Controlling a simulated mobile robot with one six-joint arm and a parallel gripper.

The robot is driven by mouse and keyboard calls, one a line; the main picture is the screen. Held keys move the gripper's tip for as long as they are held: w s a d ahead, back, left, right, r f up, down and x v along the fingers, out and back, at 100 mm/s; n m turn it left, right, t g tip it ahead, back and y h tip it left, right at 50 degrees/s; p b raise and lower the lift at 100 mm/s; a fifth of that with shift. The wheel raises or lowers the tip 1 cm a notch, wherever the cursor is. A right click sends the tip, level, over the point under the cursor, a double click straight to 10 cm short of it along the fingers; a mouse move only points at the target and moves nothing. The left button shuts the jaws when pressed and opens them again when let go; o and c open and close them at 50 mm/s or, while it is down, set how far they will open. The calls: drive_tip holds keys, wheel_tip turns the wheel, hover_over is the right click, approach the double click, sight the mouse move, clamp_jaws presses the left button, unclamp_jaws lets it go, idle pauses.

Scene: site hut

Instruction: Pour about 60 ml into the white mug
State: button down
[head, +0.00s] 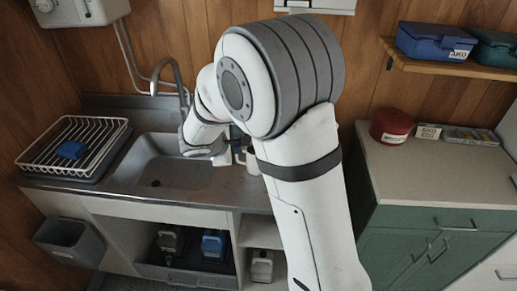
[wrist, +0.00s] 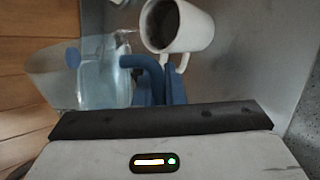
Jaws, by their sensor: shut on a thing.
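The white mug (wrist: 190,27) stands upright on the grey worktop in the wrist view, its handle towards my gripper. Its inside looks dark; I cannot tell how full it is. My gripper (wrist: 160,82) is shut on the blue handle of a clear jug (wrist: 103,80). The jug is left of the mug, with pale bluish liquid inside. Its rim is near the mug, and I cannot make out a stream between them.
The sink (head: 155,172) lies left of my gripper, with a white dish rack (head: 75,143) beyond it. A tap (head: 170,72) rises behind the sink. On the right, a green cabinet's worktop (head: 430,170) holds a red tin (head: 391,126) and small boxes.

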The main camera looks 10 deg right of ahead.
drive_tip(key=shift+d+y+b, duration=0.1)
drive_tip(key=shift+y+b, duration=0.3)
drive_tip(key=shift+b, duration=0.25)
drive_tip(key=shift+w+a+r, duration=0.1)
drive_tip(key=shift+a, duration=0.15)
drive_tip(key=shift+d+r+m+t+y+b, duration=0.1)
drive_tip(key=shift+r+m+t+y+b, duration=0.05)
drive_tip(key=shift+m+t+y+b, duration=0.3)
idle(0.5)
drive_tip(key=shift+r, duration=0.1)
